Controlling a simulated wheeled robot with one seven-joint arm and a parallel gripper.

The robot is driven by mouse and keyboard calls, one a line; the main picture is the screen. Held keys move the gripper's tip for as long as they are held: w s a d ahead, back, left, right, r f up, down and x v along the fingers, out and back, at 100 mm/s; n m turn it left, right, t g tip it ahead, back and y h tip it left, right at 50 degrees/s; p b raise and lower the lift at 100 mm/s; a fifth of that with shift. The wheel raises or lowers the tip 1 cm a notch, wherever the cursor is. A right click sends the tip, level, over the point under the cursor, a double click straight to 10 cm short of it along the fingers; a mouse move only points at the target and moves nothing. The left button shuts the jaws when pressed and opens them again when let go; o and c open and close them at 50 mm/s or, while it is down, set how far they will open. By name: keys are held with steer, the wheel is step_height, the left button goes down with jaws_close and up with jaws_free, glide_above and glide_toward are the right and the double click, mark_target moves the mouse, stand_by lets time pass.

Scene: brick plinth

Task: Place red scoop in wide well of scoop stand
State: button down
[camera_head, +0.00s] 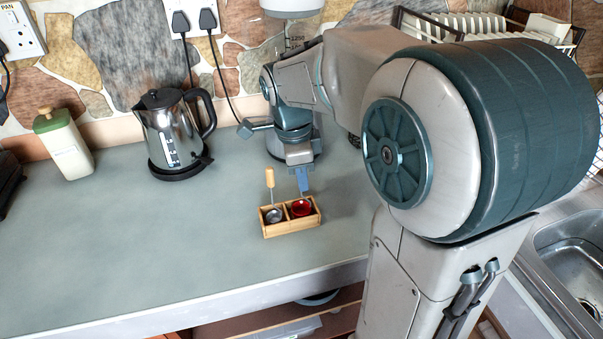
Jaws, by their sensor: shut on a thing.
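The scoop stand (290,228) is a small light-wood box with two wells, near the middle of the counter. In its left well stands a metal scoop (274,215) with a pale wooden handle pointing up. The red scoop (301,209) has its bowl at the right well, seemingly inside it; I cannot tell whether it rests on the bottom. My gripper (303,190) points down just above the right well, shut on the red scoop. The fingers hide most of the red scoop's handle.
A steel kettle (168,125) stands on its base at the back left, with a pale green-and-cream canister (64,145) further left. A grey-white appliance (290,140) stands behind my gripper. The counter (150,240) left of the stand is clear. A sink (570,262) lies at far right.

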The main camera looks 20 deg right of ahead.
steer(key=shift+f, duration=0.25)
steer(key=c, duration=1.4)
jaws_free()
steer(key=shift+r, duration=0.1)
steer(key=shift+r, duration=0.1)
step_height(320, 180, up, 11)
steer(key=a, duration=0.1)
steer(key=s+f+n+t+y, duration=0.1)
steer(key=s+f+n+t, duration=0.2)
steer(key=s+f+n, duration=0.9)
steer(key=s+n, duration=0.2)
steer(key=n, duration=0.5)
steer(key=shift+d+f+n+p, duration=0.2)
steer(key=shift+d+n+p, duration=0.1)
steer(key=shift+d+p, duration=0.1)
steer(key=shift+w, duration=0.1)
